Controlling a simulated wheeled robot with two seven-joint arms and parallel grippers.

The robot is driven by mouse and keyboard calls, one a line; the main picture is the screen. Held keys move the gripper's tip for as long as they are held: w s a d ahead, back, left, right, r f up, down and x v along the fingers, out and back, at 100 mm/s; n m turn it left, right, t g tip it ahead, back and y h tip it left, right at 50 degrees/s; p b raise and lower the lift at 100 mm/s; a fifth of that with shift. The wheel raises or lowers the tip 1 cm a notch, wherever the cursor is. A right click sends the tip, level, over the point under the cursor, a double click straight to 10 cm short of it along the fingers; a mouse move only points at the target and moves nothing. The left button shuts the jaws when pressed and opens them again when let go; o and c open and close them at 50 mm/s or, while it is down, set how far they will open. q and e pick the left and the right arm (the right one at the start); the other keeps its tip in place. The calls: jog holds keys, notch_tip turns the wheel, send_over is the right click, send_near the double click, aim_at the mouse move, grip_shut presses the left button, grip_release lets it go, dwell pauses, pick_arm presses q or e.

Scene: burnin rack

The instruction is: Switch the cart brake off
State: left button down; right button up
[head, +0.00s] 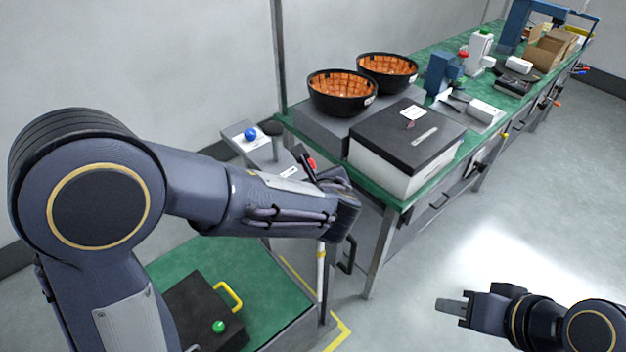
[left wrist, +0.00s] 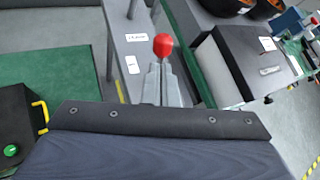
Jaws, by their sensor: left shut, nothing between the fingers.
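A lever with a red knob (left wrist: 163,45) stands just past the tips of my left gripper (left wrist: 163,78) in the left wrist view. The fingers are shut with nothing between them. I cannot tell whether they touch the lever. In the head view the red knob (head: 311,163) shows beside my left wrist, which hides most of its lever and my left fingers. The grey panel (head: 262,152) beside it carries a blue knob (head: 250,134), a dark knob (head: 272,128) and small unreadable labels. My right gripper (head: 450,306) is empty over the floor, far from the levers.
A green-topped platform (head: 195,262) holds a black case (head: 190,302) with a yellow handle and green knob. The green bench (head: 405,200) carries a black-lidded box (head: 408,135), two dark bowls (head: 343,95) and several tools. Floor at the right is clear.

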pick_arm(q)
jog(key=v, duration=0.7)
jog(key=shift+s+d+b, duration=0.15)
jog(key=shift+d+b, duration=0.15)
jog(key=shift+b, duration=0.05)
